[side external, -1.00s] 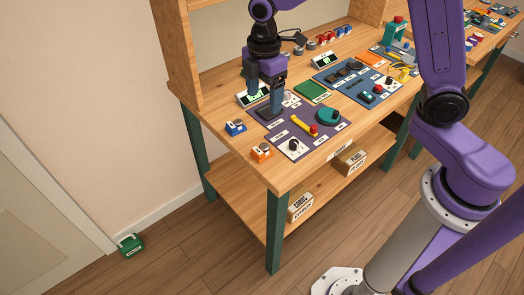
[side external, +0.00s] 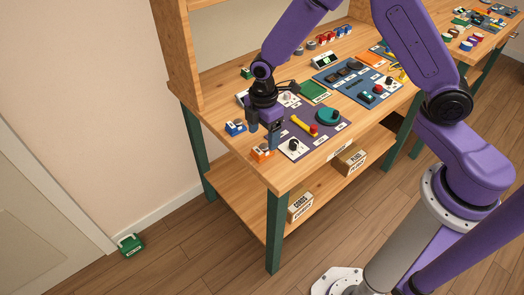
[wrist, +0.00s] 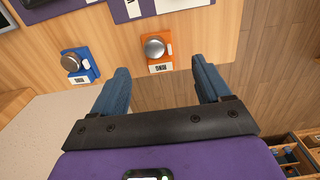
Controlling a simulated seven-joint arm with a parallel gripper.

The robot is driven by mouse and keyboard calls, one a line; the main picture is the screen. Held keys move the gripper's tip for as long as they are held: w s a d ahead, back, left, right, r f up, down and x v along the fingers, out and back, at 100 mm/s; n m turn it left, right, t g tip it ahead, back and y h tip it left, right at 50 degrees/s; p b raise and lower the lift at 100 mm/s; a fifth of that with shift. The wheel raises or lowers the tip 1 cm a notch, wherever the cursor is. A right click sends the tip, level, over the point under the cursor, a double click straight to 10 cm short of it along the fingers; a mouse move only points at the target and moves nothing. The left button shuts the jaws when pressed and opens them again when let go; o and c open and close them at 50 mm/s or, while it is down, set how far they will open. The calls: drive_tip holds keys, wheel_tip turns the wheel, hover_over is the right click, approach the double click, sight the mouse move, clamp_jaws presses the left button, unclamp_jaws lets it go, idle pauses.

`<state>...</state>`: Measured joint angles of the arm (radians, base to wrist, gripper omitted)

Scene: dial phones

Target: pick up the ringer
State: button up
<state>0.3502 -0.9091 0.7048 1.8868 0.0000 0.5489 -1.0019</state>
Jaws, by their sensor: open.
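Two small boxes with round silver bell-like tops sit near the bench's left end; I cannot tell which one is the ringer. The orange one (side external: 262,154) is by the front left corner, and the blue one (side external: 235,128) is farther back. In the wrist view the orange box (wrist: 155,48) lies just beyond the fingertips, roughly between them, and the blue box (wrist: 79,65) lies left of the left finger. My gripper (side external: 264,138) is open and empty above the bench, close to both boxes. It also shows in the wrist view (wrist: 159,72).
A purple mat (side external: 318,146) with a yellow handset-like part (side external: 302,126), a teal round part (side external: 327,116) and a white panel with a black knob (side external: 293,146) lies right of my gripper. The bench's left edge is close by. A blue mat (side external: 340,75) with dark parts lies farther back.

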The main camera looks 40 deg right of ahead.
sight(263, 147)
drive_tip(key=shift+w+f, duration=0.1)
drive_tip(key=shift+f, duration=2.2)
drive_tip(key=shift+c, duration=0.3)
drive_tip(key=c, duration=1.2)
